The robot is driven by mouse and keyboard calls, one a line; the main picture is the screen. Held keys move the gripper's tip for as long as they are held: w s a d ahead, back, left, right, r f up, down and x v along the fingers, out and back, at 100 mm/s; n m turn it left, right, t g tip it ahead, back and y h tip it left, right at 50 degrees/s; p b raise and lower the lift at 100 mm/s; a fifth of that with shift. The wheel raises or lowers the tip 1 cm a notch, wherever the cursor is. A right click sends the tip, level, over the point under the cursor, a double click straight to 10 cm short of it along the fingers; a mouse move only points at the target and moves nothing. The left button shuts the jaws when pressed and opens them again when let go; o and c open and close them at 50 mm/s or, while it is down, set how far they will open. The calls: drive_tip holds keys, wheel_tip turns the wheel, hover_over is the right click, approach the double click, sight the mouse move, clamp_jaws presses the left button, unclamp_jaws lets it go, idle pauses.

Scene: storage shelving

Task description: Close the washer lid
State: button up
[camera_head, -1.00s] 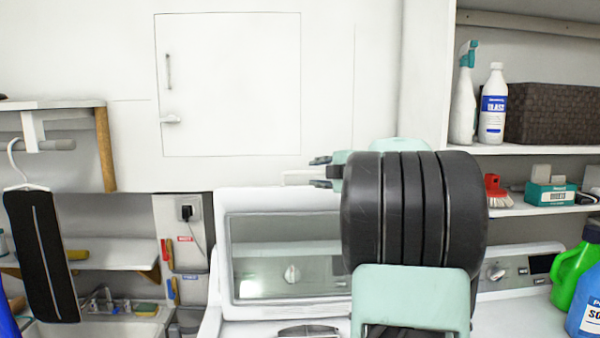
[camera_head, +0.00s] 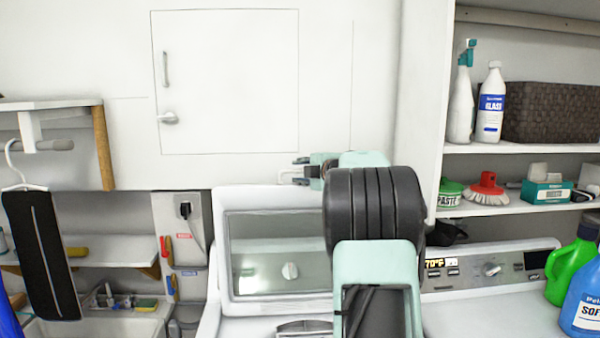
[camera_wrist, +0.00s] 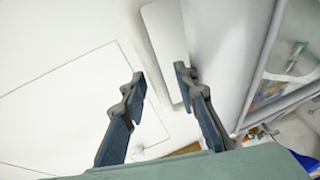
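The washer lid (camera_head: 226,250) stands open and upright, a white frame around a glass window, at lower centre in the head view. Its right part is hidden behind my arm. In the wrist view, a white frame with a window (camera_wrist: 262,60), apparently the lid, stands to the right of my gripper. My gripper (camera_head: 297,170) is at the height of the lid's top edge, near its upper right part, with its fingers pointing left. In the wrist view my gripper (camera_wrist: 158,77) is open, with nothing between its fingers; contact with the lid is not visible.
A wall cabinet door (camera_head: 228,80) is behind. A hanger with dark cloth (camera_head: 40,250) hangs at left over a sink.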

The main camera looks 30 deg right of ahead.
clamp_jaws()
drive_tip(key=shift+f, duration=0.1)
